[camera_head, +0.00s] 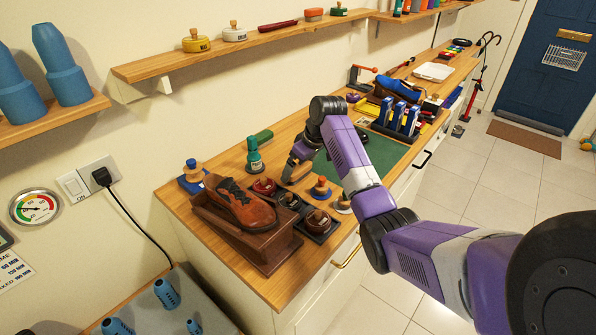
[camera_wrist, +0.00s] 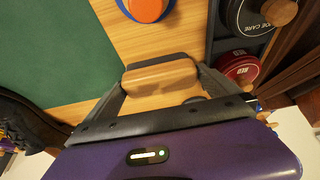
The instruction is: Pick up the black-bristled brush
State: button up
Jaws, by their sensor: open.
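A brush with a pale wooden back (camera_wrist: 160,78) lies on the wooden counter, seen in the wrist view between my gripper's two fingers. My gripper (camera_head: 297,166) is open and low over the counter, its fingers at either end of the wooden back. I cannot tell whether the fingertips touch it. A dark strip shows along the far edge of the wood; the bristles are not clearly visible. In the head view the brush's tan wood (camera_head: 299,173) shows partly beside the gripper, and my arm hides some of the area.
A brown shoe (camera_head: 243,204) on a wooden stand is at the front left. Round tins (camera_head: 264,187), a dark tray (camera_head: 318,222) and a blue-and-orange knobbed item (camera_head: 321,188) are close by. A green bottle (camera_head: 254,155) stands behind. A green mat (camera_head: 375,153) lies to the right.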

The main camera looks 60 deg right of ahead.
aim_at(298, 167)
jog(key=shift+w+f, duration=0.15)
jog(key=shift+f, duration=0.35)
jog(key=c, duration=1)
jog(key=shift+c, duration=0.2)
jog(key=shift+r, duration=0.1)
notch_tip(298, 167, up, 20)
